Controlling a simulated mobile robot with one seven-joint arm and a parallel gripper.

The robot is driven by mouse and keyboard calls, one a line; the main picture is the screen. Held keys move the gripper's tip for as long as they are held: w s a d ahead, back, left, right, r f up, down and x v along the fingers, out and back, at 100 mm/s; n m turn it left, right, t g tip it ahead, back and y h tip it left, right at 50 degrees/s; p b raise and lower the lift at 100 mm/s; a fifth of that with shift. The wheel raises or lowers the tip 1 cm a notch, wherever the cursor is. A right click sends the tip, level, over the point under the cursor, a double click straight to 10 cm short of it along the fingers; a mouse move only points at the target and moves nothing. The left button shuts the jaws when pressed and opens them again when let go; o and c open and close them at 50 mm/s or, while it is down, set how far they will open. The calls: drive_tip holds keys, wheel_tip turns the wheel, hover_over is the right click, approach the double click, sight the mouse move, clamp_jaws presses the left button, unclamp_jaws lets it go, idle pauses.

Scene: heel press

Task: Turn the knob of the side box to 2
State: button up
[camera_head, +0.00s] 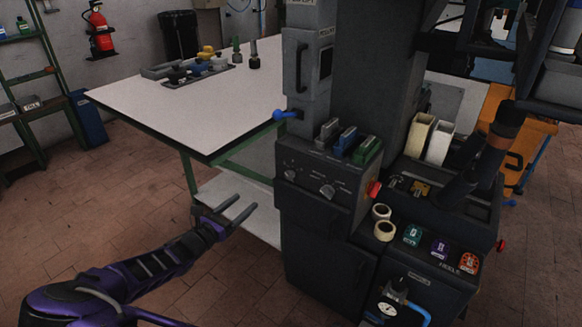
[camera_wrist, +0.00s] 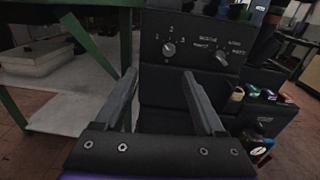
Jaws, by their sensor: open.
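The side box (camera_head: 315,185) is a dark box on the side of the press, with two knobs on its sloped front panel. In the wrist view the left knob (camera_wrist: 169,49) has a few numbers around it, too small to read surely. The right knob (camera_wrist: 221,57) has printed words around it. The left knob also shows in the head view (camera_head: 290,175), and so does the right knob (camera_head: 327,191). My gripper (camera_head: 244,205) is open and empty, left of the box and apart from it. In the wrist view its fingers (camera_wrist: 160,85) point toward the panel, below the left knob.
A red button (camera_head: 374,190) sticks out at the box's right side. Grey, blue and green blocks (camera_head: 346,140) stand on top. A blue-ended lever (camera_head: 285,115) juts out above the box. A white table (camera_head: 190,110) with green legs stands to the left.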

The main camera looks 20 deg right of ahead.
sight(288, 177)
drive_tip(key=shift+n, duration=0.3)
drive_tip(key=x, duration=0.6)
drive_tip(key=s+f+b+x, duration=0.1)
drive_tip(key=x, duration=0.5)
drive_tip(key=d+x, duration=0.1)
drive_tip(key=x, duration=0.5)
drive_tip(key=shift+s+d+f+b, duration=0.15)
drive_tip(key=shift+s+d+b, duration=0.05)
drive_tip(key=shift+d+b, duration=0.2)
clamp_jaws()
